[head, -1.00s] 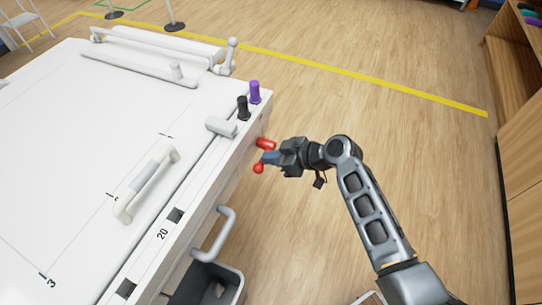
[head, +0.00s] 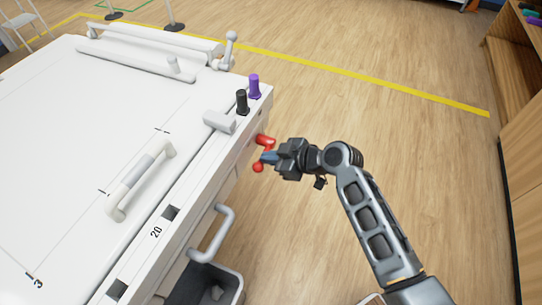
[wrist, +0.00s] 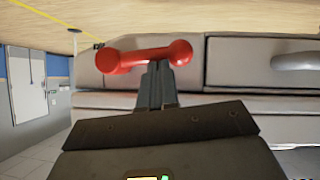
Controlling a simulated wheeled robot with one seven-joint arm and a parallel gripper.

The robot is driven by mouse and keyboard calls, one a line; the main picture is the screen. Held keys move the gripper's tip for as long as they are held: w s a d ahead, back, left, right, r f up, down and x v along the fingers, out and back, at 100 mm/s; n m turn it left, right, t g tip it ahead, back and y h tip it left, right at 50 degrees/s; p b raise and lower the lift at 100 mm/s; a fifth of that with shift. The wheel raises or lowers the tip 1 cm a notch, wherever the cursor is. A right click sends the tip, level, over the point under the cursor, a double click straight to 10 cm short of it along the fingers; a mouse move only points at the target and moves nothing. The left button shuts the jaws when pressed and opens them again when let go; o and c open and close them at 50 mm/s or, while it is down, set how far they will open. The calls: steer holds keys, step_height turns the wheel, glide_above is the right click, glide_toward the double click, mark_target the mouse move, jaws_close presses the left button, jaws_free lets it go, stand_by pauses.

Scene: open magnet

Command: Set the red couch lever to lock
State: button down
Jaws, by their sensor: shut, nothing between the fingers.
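The red couch lever (head: 264,140) is on the side of the white couch (head: 75,120), near its far right corner. In the wrist view the lever (wrist: 143,57) is a red bar with a rounded knob at each end, lying almost level across the picture. My gripper (head: 267,158) is at the lever, beside the couch side. In the wrist view its fingers (wrist: 157,80) are together, with their tips at the underside of the bar near the right knob. Nothing is held between them. I cannot tell for sure whether the tips touch the bar.
A black knob (head: 242,102) and a purple knob (head: 254,86) stand on the couch corner. A white side handle (head: 213,236) and a grey bin (head: 207,285) are nearer. Open wooden floor (head: 400,150) lies to the right, with a wooden cabinet (head: 520,150) at the edge.

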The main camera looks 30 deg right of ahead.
step_height(320, 180, down, 9)
steer(key=w+d+n+t+h+b, duration=0.2)
steer(key=n+t+h+b, duration=0.3)
steer(key=b, duration=2.2)
steer(key=shift+d+n+t, duration=0.25)
steer(key=shift+n+t, duration=1.45)
steer(key=shift+n, duration=1.1)
steer(key=shift+r, duration=0.15)
